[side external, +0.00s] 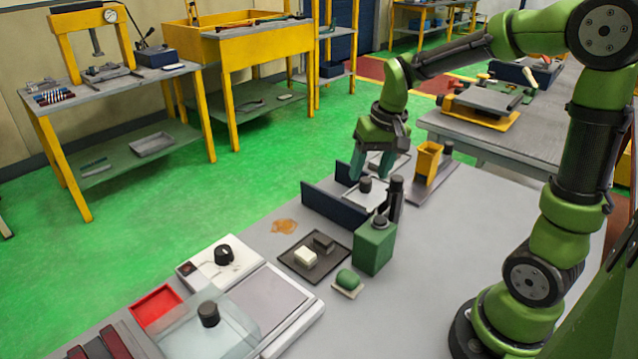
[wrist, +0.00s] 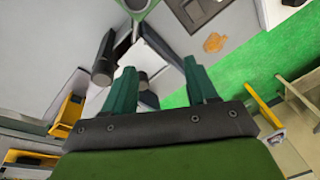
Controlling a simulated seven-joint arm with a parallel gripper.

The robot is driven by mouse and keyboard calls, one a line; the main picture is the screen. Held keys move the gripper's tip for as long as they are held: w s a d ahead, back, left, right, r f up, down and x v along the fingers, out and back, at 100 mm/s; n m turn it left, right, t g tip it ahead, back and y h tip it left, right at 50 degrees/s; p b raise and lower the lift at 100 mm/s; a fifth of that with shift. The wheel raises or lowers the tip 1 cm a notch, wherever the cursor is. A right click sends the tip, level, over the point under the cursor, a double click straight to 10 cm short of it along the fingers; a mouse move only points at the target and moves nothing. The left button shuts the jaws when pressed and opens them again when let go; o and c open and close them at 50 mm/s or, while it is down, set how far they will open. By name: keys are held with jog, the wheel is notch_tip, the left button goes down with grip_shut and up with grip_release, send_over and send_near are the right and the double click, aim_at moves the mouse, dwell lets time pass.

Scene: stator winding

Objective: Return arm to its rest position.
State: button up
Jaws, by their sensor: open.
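My gripper (side external: 371,176) is open and hangs fingers-down at the far part of the grey bench in the side view. It is just above a white plate with a black knob (side external: 365,186), which sits between dark blue walls (side external: 334,207). I see nothing held between the fingers. In the wrist view my gripper's two teal fingers (wrist: 160,70) stand apart, with the black knob (wrist: 138,80) showing beyond and between them. I cannot tell how large the gap between fingertips and knob is.
A black post (side external: 396,195) and a green box (side external: 375,246) stand close in front of my gripper. A yellow holder (side external: 428,162) stands right of it. A dark tray with blocks (side external: 298,262) and a clear-lidded white device (side external: 290,300) are nearer. The air above the bench looks clear.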

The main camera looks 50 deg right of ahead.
jog(key=s+a+r+n+t+y, duration=0.1)
jog(key=s+a+r+n+t, duration=0.1)
jog(key=s+a+r+t, duration=0.2)
jog(key=shift+s+a+r+t, duration=0.4)
jog(key=shift+s+a+r, duration=1.15)
jog(key=shift+s+a, duration=2)
jog(key=shift+d, duration=0.1)
